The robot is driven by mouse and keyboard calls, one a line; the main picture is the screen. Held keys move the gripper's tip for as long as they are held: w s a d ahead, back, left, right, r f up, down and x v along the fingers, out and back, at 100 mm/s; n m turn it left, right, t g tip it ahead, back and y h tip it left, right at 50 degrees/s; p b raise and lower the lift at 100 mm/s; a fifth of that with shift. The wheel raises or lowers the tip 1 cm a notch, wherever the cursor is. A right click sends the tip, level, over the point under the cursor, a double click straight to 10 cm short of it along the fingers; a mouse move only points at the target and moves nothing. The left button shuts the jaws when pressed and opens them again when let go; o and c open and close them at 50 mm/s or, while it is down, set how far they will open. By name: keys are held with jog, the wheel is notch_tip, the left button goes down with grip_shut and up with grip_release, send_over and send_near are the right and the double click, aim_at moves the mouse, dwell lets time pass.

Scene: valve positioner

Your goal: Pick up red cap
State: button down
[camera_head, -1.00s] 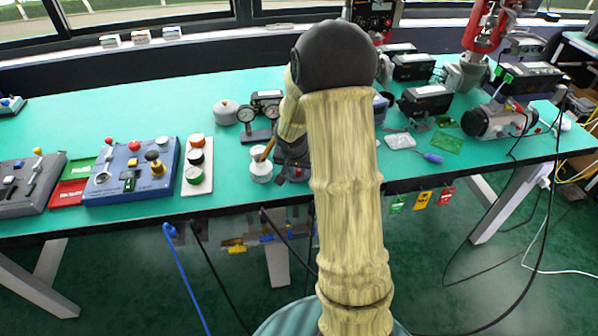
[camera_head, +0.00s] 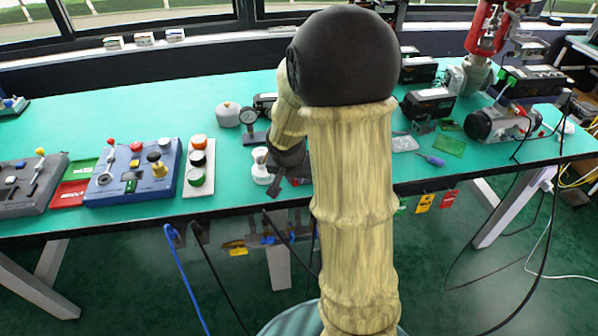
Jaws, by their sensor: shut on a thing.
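A blue control box (camera_head: 130,190) with knobs and a red-and-green tray (camera_head: 72,192) stand left of the caps. Gauges (camera_head: 249,117) stand behind the gripper. Black devices (camera_head: 430,103) fill the right side.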

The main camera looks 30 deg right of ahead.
jog(key=s+a+r, duration=0.3)
jog(key=s+a, duration=0.1)
jog(key=s, duration=0.1)
jog(key=shift+s+a+r, duration=0.25)
jog(key=shift+s+r, duration=0.1)
jog(key=shift+w, duration=0.1)
